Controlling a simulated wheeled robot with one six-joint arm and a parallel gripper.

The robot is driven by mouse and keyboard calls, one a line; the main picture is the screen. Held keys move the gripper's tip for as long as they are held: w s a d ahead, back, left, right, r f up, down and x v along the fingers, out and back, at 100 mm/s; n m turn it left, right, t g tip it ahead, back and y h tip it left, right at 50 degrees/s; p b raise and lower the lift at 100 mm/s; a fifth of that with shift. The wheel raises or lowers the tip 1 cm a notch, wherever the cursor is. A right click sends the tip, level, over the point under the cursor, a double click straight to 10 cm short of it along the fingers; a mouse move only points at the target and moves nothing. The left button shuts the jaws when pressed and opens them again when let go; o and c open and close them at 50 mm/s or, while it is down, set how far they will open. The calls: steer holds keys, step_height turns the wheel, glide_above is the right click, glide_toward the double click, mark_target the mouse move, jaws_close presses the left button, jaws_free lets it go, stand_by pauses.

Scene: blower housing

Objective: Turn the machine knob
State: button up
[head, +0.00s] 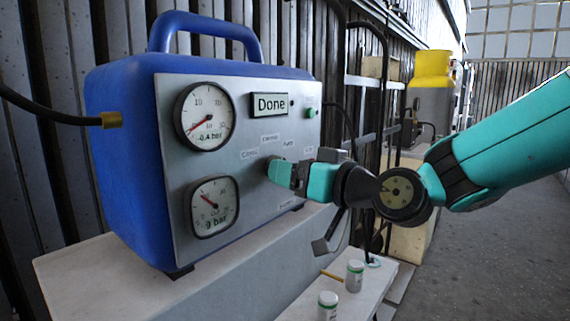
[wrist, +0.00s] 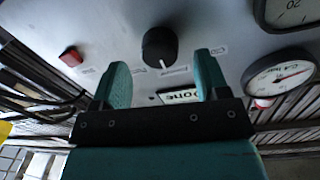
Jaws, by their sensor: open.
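The machine is a blue box with a grey front panel (head: 255,180), standing on a pale ledge. Its black round knob (wrist: 160,47) shows in the wrist view, with a white pointer mark directed toward the display side. Small labels lie around the knob. In the head view my gripper hides the knob. My gripper (head: 280,174) is at the panel, and in the wrist view its two teal fingers (wrist: 164,82) are apart and empty. The knob appears ahead of the gap between the fingers, not clasped. The display (head: 270,105) reads "Done".
Two dial gauges, upper (head: 205,117) and lower (head: 212,207), sit left on the panel. A green button (head: 310,113) is at upper right. A red button (wrist: 70,56) shows in the wrist view. Small jars (head: 354,276) stand on a low bench. Floor at right is clear.

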steer(key=shift+x, duration=1.2)
steer(key=c, duration=0.9)
steer(key=shift+f+b, duration=0.2)
steer(key=shift+b, duration=0.3)
steer(key=n+b, duration=1.2)
steer(key=b, duration=0.4)
steer(key=shift+y, duration=0.4)
steer(key=shift+r+n, duration=0.1)
steer(key=shift+n, duration=0.2)
